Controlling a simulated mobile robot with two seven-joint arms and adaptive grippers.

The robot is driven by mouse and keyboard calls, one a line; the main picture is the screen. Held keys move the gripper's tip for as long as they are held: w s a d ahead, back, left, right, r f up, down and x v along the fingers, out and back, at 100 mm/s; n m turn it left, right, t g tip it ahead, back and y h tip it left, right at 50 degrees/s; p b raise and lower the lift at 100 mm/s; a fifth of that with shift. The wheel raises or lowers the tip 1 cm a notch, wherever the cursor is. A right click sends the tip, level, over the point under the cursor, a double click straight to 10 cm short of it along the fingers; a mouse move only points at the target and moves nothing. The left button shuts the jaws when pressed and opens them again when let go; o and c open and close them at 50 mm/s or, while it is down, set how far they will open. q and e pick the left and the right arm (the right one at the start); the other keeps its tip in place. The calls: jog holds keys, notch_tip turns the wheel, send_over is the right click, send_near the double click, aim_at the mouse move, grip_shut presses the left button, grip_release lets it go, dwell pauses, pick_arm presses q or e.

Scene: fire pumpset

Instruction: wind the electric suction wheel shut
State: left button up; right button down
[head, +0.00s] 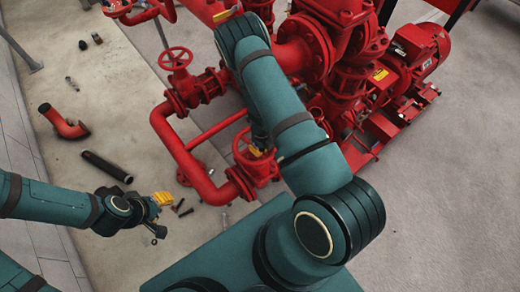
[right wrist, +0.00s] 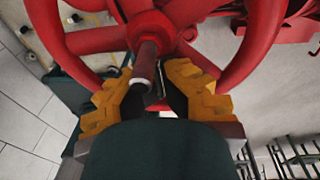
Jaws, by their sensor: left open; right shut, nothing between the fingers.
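A red handwheel (head: 237,146) sits on a valve at the low end of the red pipework in the head view, partly hidden by my right arm. In the right wrist view its rim and spokes (right wrist: 262,45) fill the upper part, with a threaded stem at the hub. My right gripper (head: 258,152) is at this wheel; its yellow fingers (right wrist: 155,95) are shut with nothing between them, just below the hub and stem. I cannot tell whether they touch the wheel. My left gripper (head: 163,200) is open and empty, well left of the wheel, over the floor.
A second red handwheel (head: 175,58) stands on the pipework further back. The red pump and motor (head: 420,45) stand at the back right. An orange elbow (head: 65,123), a dark pipe (head: 106,166) and small parts lie on the left floor. The right floor is clear.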

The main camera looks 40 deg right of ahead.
pick_arm(q)
jog(key=r+p, duration=0.4)
jog(key=r, duration=0.1)
jog(key=shift+w+d+r+p, duration=0.15)
jog(key=shift+w+d+p, duration=0.05)
jog(key=shift+w+p, duration=0.2)
pick_arm(e)
jog(key=w+d+r+t+h, duration=0.1)
jog(key=w+d+r, duration=0.4)
jog(key=r, duration=0.2)
jog(key=shift+w, duration=0.25)
jog(key=shift+s, duration=0.1)
